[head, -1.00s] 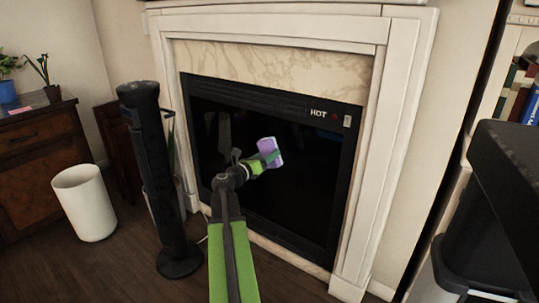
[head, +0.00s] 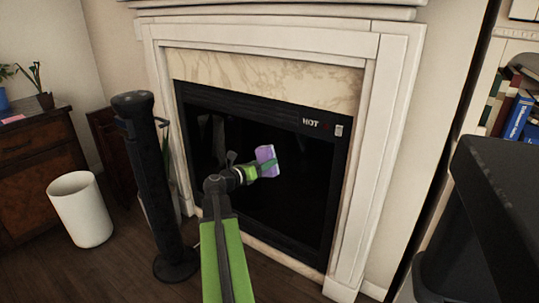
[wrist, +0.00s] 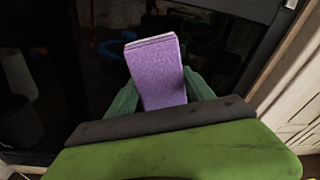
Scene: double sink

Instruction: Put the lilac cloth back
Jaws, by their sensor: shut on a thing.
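The lilac cloth (head: 266,155) is a small folded block held in the air in front of the dark fireplace glass in the head view. My gripper (head: 262,168) is shut on it. In the wrist view the lilac cloth (wrist: 157,72) stands up between the two green fingers of my gripper (wrist: 160,97), its far end tilted a little to the left. Its lower end is hidden behind the gripper body.
A white fireplace surround (head: 375,150) frames the black glass (head: 290,205). A black tower (head: 155,190) stands left of my arm, with a white bin (head: 81,208) and wooden cabinet (head: 35,165) beyond. A black bin-like object (head: 485,220) and bookshelf (head: 520,110) are at the right.

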